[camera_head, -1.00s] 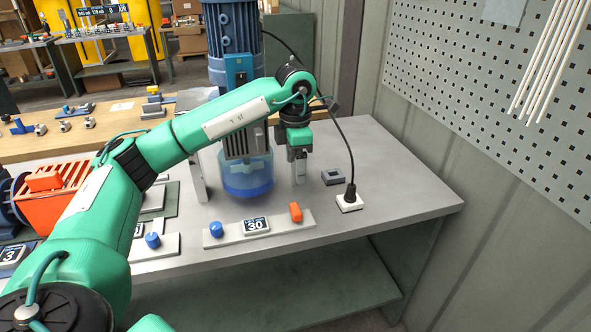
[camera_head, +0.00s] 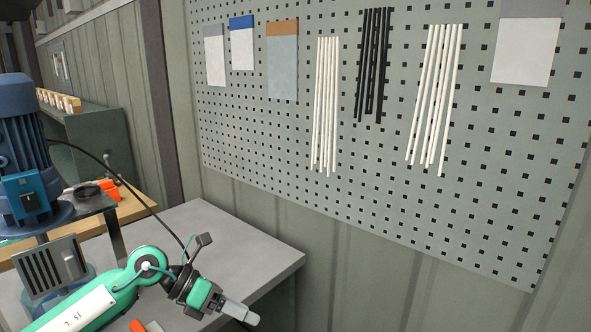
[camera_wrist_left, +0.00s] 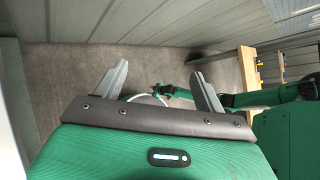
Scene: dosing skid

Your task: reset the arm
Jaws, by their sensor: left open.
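My left arm comes in from the lower left of the head view, over the grey bench (camera_head: 235,237). My left gripper (camera_head: 241,314) is near the bottom of that view, by the bench's front right corner area, pointing right and slightly down. In the left wrist view its two grey fingers (camera_wrist_left: 162,84) are spread apart with nothing held between them. Beyond them are grey floor and a ribbed wall. My right gripper does not show in the head view.
A blue motor (camera_head: 22,150) stands at the left, with a black cable running from behind it towards the bench. A perforated board (camera_head: 260,130) with hanging sheets and rods is on the wall behind. The bench top right of the motor looks largely clear.

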